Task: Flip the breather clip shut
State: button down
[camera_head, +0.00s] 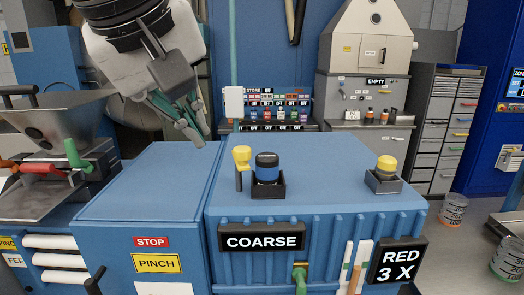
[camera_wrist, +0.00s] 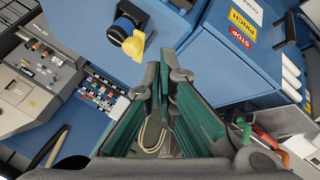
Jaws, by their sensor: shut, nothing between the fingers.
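A yellow-headed clip (camera_head: 241,156) stands upright on a dark stem on the blue drum top. It is just left of a black cap with a blue band (camera_head: 267,168), which sits in a small dark square holder; the clip is beside the cap, not over it. In the wrist view the yellow clip (camera_wrist: 134,46) and the cap (camera_wrist: 127,22) show beyond my fingertips, up and to the left. My gripper (camera_head: 194,131) has green fingers and is shut and empty. It hangs above the blue tops, left of the clip and apart from it; its fingertips also show in the wrist view (camera_wrist: 166,76).
A second, yellow cap (camera_head: 387,163) sits in a dark holder at right on the same blue top. A lower blue cabinet (camera_head: 150,180) adjoins at left, with a metal hopper (camera_head: 50,115) beyond. Signs reading COARSE (camera_head: 262,241) and RED 3 X (camera_head: 397,262) are on the front.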

aim_at(240, 152)
jog(key=shift+s+a+r, duration=0.2)
jog(key=shift+s+a, duration=0.05)
jog(key=shift+a, duration=0.35)
jog(key=shift+s+a+r, duration=0.15)
jog(key=shift+s+a, duration=0.05)
jog(key=shift+a, duration=0.35)
jog(key=w+d+f+p, duration=0.1)
jog(key=w+d+f, duration=0.3)
jog(key=w+f, duration=0.4)
jog(key=shift+w, duration=0.35)
jog(key=shift+d, duration=0.15)
jog(key=shift+d+n+y, duration=0.15)
jog(key=shift+n+y, duration=0.15)
jog(key=shift+n, duration=0.2)
